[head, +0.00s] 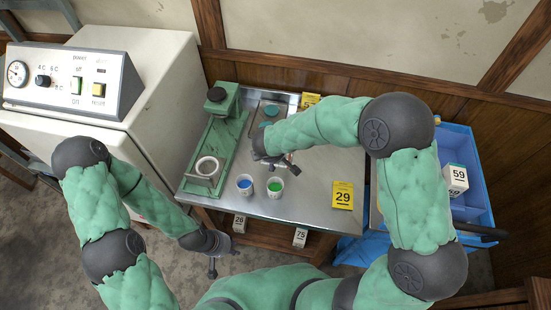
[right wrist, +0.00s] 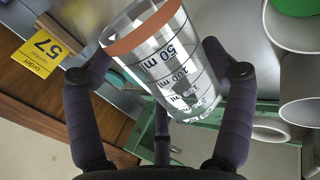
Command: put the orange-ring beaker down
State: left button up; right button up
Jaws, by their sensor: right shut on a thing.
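The orange-ring beaker (right wrist: 172,72) is clear glass with dark volume marks and an orange band at its rim. It sits tilted in the right wrist view, between the two fingers of my right gripper (right wrist: 166,78), which is shut on it. In the head view my right gripper (head: 278,160) is over the metal table (head: 312,185), behind the two small cups; the forearm and hand hide most of the beaker there. Whether its base touches anything cannot be told. My left gripper (head: 213,266) hangs low in front of the table's left side, apart from the beaker; its finger opening is unclear.
Cups with blue (head: 245,184) and green (head: 275,187) contents stand near the front edge. A green stand (head: 225,130) with a ring is at left. A yellow "29" card (head: 343,195) lies at right. A blue bin (head: 480,175) stands beyond; the front-right tabletop is mostly clear.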

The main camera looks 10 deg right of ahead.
jog(key=shift+w+f, duration=0.2)
jog(key=shift+f, duration=0.05)
jog(key=shift+w+f+b, duration=0.1)
jog(key=shift+f+b, duration=0.55)
jog(key=shift+f, duration=0.9)
jog(key=shift+f, duration=0.2)
jog(key=o, duration=1.2)
jog(key=shift+c, duration=0.2)
jog(key=shift+r, duration=0.1)
